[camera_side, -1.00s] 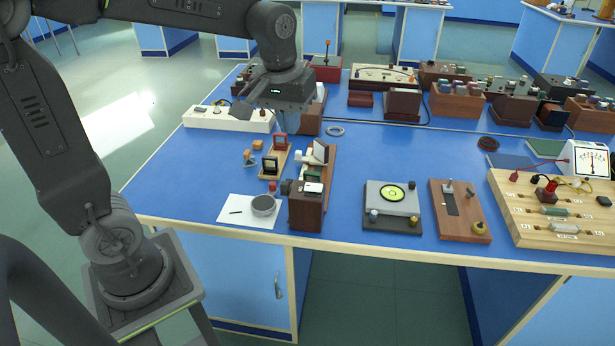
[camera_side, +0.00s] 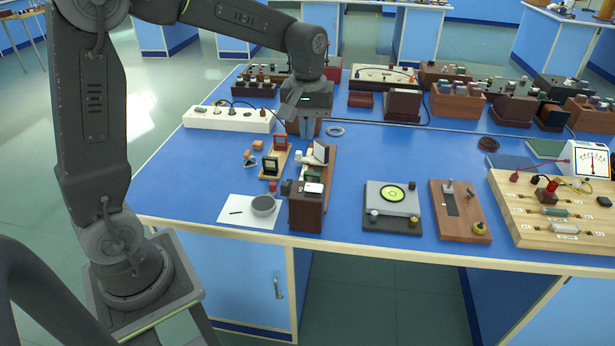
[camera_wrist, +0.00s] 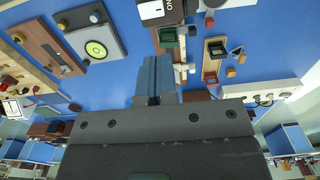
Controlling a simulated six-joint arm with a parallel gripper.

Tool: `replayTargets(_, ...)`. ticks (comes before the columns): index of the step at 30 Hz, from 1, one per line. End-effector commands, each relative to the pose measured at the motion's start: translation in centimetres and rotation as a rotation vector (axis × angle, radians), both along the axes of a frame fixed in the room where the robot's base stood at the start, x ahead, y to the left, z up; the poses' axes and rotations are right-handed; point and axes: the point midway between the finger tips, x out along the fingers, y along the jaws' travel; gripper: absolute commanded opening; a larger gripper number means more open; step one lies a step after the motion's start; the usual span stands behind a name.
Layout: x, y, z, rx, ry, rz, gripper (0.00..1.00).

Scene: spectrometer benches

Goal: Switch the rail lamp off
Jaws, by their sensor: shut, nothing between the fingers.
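A dark brown box (camera_side: 306,213) stands at the front end of a wooden rail (camera_side: 329,166), with a white rocker-like piece (camera_side: 313,188) on top. It appears to be the rail lamp. In the wrist view its white piece (camera_wrist: 152,10) shows at the top edge, beside a dark face with white lettering (camera_wrist: 181,9), partly cut off. My gripper (camera_side: 306,133) points down behind the rail's far end, apart from the lamp box. In the wrist view my gripper's fingers (camera_wrist: 155,62) are together and empty. Whether the lamp is lit cannot be told.
A white power strip (camera_side: 228,119) lies at the back left. A platform with a yellow-green disc (camera_side: 392,194) stands right, with clear blue table between.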

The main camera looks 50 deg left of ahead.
Motion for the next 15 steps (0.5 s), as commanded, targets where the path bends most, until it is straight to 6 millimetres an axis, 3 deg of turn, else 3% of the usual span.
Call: replayTargets(15, -0.1, 0.0, -10.0, -0.001, 0.004, -0.001, 0.0)
